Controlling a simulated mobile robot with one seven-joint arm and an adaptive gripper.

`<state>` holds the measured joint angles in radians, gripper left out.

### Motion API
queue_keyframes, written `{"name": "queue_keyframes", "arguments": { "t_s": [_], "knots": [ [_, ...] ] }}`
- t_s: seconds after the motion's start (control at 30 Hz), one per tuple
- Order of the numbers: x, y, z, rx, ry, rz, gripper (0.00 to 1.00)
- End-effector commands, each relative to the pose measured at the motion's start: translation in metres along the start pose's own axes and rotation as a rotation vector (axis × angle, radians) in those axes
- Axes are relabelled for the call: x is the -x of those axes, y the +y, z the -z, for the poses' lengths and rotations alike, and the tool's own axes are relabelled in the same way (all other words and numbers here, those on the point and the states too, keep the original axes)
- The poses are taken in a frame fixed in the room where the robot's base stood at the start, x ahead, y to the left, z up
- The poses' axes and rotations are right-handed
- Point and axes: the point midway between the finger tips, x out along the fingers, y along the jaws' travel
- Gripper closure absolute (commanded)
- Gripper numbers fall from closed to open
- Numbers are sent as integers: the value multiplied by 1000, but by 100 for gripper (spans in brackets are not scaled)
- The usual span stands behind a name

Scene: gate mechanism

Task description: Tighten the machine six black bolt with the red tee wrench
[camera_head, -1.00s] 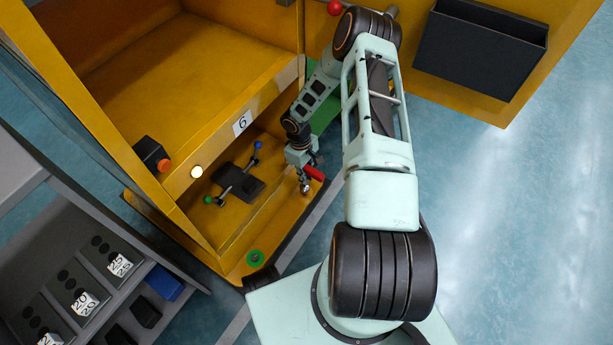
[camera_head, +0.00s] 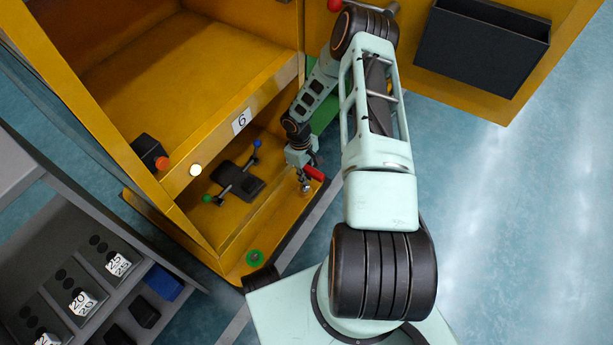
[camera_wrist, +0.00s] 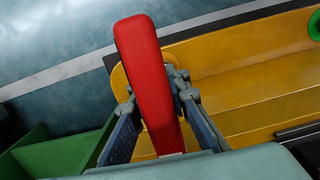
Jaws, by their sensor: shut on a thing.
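The red tee wrench (camera_head: 314,173) is at the right end of the front ledge of machine six, the yellow cabinet with the "6" label (camera_head: 241,121). My gripper (camera_head: 303,172) is shut on the wrench. In the wrist view the red handle (camera_wrist: 144,60) stands between my two fingers (camera_wrist: 158,118), one on each side. A small metal end (camera_head: 306,188) shows under the wrench, close above the ledge. The black bolt cannot be made out; the wrench and gripper hide what lies below, so I cannot tell whether they touch.
A black block with a lever, blue knob and green knob (camera_head: 238,184) sits inside the lower bay. A green ring (camera_head: 255,257) is on the ledge's near end. A green surface (camera_wrist: 60,155) is beside the ledge. Grey shelving (camera_head: 110,262) stands at left.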

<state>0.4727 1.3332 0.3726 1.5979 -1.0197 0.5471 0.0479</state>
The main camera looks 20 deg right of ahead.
Motion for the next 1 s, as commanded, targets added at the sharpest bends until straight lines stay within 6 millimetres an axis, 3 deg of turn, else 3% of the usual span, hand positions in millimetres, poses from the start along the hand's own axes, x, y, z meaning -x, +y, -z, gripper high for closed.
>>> {"name": "queue_keyframes", "arguments": {
  "t_s": [1.0],
  "knots": [
    [-6, 0, 1, 1, 1, -1, 100]
  ]
}}
